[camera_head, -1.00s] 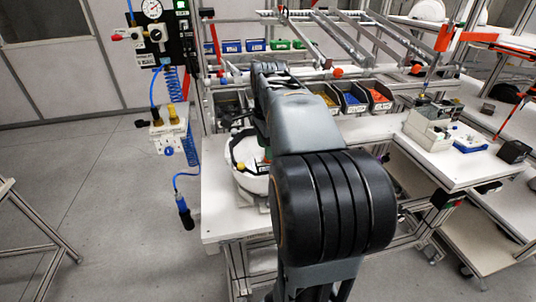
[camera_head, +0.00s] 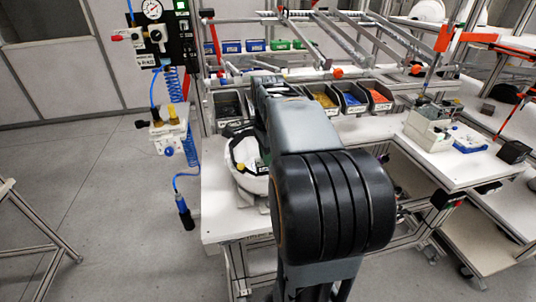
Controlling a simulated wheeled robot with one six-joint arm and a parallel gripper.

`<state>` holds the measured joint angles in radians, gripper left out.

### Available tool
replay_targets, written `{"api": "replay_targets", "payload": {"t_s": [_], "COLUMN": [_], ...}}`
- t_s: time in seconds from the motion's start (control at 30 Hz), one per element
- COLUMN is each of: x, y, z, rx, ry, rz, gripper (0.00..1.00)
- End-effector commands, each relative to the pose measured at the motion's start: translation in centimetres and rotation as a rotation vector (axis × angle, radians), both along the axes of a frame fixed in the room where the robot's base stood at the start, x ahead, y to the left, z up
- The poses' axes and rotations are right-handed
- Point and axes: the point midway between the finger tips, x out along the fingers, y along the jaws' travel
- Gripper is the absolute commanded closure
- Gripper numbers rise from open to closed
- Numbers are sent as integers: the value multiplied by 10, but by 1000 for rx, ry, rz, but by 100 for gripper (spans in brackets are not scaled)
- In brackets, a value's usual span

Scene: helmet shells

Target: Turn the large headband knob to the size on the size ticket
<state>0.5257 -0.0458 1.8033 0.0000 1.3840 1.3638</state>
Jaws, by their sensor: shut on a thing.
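A white helmet shell (camera_head: 248,182) lies on the white workbench left of my arm, its open side up. A dark band shows inside it, with a small yellow part (camera_head: 240,167) at its left. I cannot tell whether that part is the large headband knob. My forearm and wrist cover the helmet's right side. My gripper is hidden behind my own arm, so its fingers and anything between them do not show. No size ticket can be made out.
Bins with blue, yellow and orange parts (camera_head: 380,96) stand along the back of the workbench (camera_head: 222,228). A blue coiled air hose (camera_head: 190,145) hangs at the left. A side table (camera_head: 470,170) with boxes stands at the right. Open floor lies at the left.

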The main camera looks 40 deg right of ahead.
Motion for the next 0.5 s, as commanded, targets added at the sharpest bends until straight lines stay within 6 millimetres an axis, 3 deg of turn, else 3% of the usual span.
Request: {"api": "replay_targets", "payload": {"t_s": [0.17,0.5], "x": [0,0], "y": [0,0], "z": [0,0], "rx": [0,0], "ry": [0,0], "rz": [0,66], "gripper": [100,100]}}
